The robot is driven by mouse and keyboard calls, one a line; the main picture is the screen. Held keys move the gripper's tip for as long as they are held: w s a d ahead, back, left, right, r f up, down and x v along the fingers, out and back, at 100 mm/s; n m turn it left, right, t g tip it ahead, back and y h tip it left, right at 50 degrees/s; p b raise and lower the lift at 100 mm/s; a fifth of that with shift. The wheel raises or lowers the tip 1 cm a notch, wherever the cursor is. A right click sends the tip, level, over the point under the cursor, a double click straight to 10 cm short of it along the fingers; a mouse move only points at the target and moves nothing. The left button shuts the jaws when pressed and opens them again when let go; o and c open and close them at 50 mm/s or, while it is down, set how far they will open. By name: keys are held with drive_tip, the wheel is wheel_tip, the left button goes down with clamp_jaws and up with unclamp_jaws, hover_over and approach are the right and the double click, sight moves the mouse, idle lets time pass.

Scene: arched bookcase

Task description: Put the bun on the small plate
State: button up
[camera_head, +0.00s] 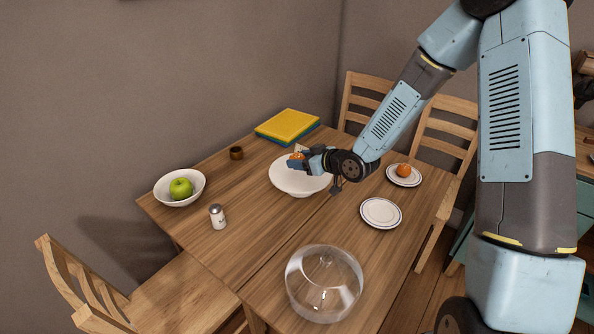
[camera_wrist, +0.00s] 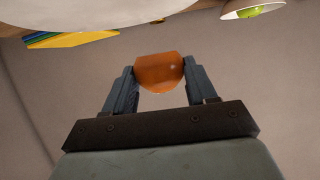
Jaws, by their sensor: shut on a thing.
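My gripper (camera_head: 298,160) is shut on the bun (camera_wrist: 159,72), a rounded orange-brown piece held between the two fingertips in the wrist view. In the head view the bun (camera_head: 297,156) shows small at the end of my gripper, above the large white bowl (camera_head: 290,187). A small empty plate (camera_head: 381,213) with a dark ring lies to the right of the bowl. Another small plate (camera_head: 391,178) behind it carries a round orange thing (camera_head: 403,169).
A bowl (camera_head: 170,202) with a green apple (camera_head: 180,188), a shaker (camera_head: 217,216) and a brown cup (camera_head: 236,153) stand at left. Yellow and blue flat things (camera_head: 287,124) lie at the back. A glass vessel (camera_head: 323,284) stands in front. Chairs surround the table.

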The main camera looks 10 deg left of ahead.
sight(297, 178)
drive_tip(key=shift+w+a+f, duration=0.3)
drive_tip(key=shift+a+f, duration=0.05)
drive_tip(key=shift+f, duration=0.2)
drive_tip(key=shift+w+a+f, duration=0.25)
drive_tip(key=shift+a+f, duration=0.1)
drive_tip(key=shift+f, duration=0.2)
drive_tip(key=shift+w+a+f, duration=0.1)
drive_tip(key=shift+w+f, duration=0.05)
drive_tip(key=shift+f, duration=1.35)
drive_tip(key=shift+f, duration=0.25)
drive_tip(key=o, duration=1.1)
drive_tip(key=shift+o, duration=0.2)
